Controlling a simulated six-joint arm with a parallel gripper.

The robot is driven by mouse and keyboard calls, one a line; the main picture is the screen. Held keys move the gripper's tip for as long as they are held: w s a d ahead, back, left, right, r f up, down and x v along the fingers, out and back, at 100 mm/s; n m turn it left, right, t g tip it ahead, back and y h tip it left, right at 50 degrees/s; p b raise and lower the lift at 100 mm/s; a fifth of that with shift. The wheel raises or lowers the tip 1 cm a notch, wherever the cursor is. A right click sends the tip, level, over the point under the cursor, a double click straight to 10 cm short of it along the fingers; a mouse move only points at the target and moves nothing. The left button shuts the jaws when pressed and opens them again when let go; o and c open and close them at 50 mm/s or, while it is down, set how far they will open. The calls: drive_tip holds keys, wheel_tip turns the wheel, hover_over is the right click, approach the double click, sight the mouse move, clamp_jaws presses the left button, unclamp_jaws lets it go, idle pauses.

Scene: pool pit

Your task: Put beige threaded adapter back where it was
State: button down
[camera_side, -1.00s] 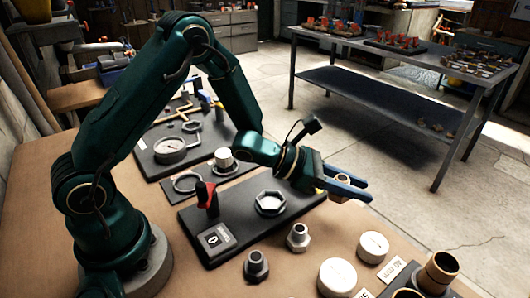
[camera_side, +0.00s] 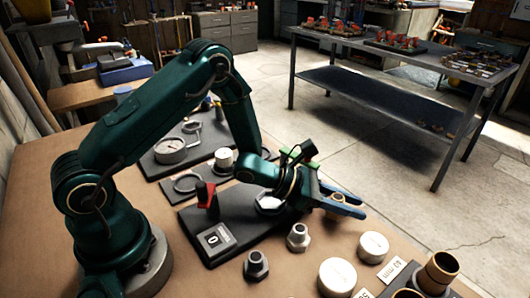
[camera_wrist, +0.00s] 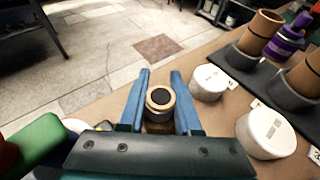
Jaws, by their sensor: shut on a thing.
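My gripper (camera_side: 345,203) has blue fingers and is shut on the beige threaded adapter (camera_wrist: 160,99). In the wrist view the adapter sits between the two fingertips, showing its round end with a dark centre. In the side view the fingers mostly hide it. The gripper is at the far right end of the black board (camera_side: 222,243), near the table's far edge. The hex ring (camera_side: 270,204) on this board is partly behind my wrist in the side view. I cannot tell which spot the adapter came from.
A grey fitting (camera_side: 298,237) and a darker one (camera_side: 256,265) stand in front of the board. White caps (camera_side: 337,277) and tan pipes (camera_side: 439,272) with labels are at the right. A red-handled part (camera_side: 207,196) stands on the board. Another board with a gauge (camera_side: 171,150) lies behind.

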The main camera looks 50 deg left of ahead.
drive_tip(key=shift+f, duration=0.3)
drive_tip(key=c, duration=0.6)
unclamp_jaws()
drive_tip(key=shift+r, duration=0.5)
drive_tip(key=v, duration=1.2)
drive_tip(key=shift+d+r, duration=0.1)
drive_tip(key=shift+r, duration=0.05)
drive_tip(key=shift+s, duration=0.1)
